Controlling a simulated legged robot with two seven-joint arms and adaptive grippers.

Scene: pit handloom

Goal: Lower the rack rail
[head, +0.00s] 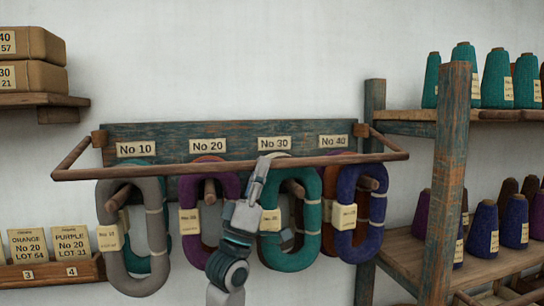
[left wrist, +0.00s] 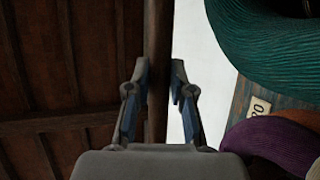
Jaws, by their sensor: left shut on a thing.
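The rack rail (head: 150,171) is a thin brown wooden bar across the front of the hank rack, joined by side arms to the blue-green backboard (head: 240,133). It stands out in front of the board, level with the tops of the hanging hanks. My left gripper (head: 263,164) reaches up from below and is shut on the rail near No 30. In the left wrist view the rail (left wrist: 157,40) runs upright between the two fingers of the gripper (left wrist: 160,78). My right gripper is not in view.
Hanks hang on pegs under the labels: a grey one (head: 113,235), a purple one (head: 188,245), a teal one (head: 312,230) and a blue one (head: 345,225). My left arm passes close to the teal hank. A post (head: 447,180) of a cone shelf stands at right.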

